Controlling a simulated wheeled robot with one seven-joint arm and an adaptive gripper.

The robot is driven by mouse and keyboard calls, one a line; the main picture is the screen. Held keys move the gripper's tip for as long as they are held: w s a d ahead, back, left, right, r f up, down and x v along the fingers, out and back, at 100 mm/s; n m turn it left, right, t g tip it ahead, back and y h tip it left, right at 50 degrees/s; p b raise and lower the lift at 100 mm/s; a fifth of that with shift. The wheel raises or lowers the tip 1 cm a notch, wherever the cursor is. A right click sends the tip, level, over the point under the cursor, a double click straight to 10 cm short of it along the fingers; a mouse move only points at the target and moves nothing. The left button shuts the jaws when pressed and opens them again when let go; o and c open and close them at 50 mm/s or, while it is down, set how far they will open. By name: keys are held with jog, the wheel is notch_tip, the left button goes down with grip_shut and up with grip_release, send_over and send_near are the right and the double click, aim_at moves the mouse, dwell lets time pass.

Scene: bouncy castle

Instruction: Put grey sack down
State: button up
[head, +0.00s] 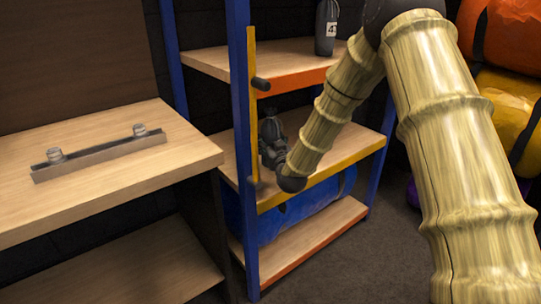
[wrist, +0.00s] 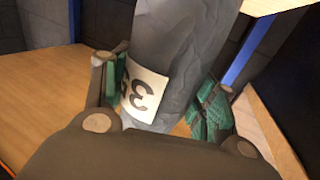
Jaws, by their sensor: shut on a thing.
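My gripper (wrist: 158,98) is shut on a grey sack (wrist: 185,45), with a green-padded finger on either side of it. The sack has a white label (wrist: 144,92) with a dark number, partly covered by the left finger. A wooden shelf surface (wrist: 50,85) lies around and below the sack; I cannot tell if its base touches. In the head view my gripper (head: 272,142) is over the middle shelf (head: 330,165) of the blue-posted rack.
Another dark grey sack (head: 326,30) with a white label stands on the top shelf (head: 285,62). A blue roll (head: 300,212) lies on the bottom shelf. A wooden table (head: 90,190) with a metal bar (head: 100,155) is at left. Orange and yellow rolls (head: 510,95) are at right.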

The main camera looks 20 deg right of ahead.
jog(key=shift+f+b, duration=0.5)
jog(key=shift+f, duration=1.45)
jog(key=shift+f, duration=0.2)
jog(key=o, duration=1.6)
jog(key=shift+s, duration=0.1)
jog(key=shift+r, duration=0.1)
jog(key=shift+s, duration=0.15)
jog(key=s, duration=0.4)
jog(key=s+p, duration=0.1)
jog(key=s, duration=0.2)
jog(key=s+p, duration=0.1)
jog(key=s, duration=0.3)
jog(key=shift+s+a, duration=0.3)
jog(key=shift+s, duration=0.05)
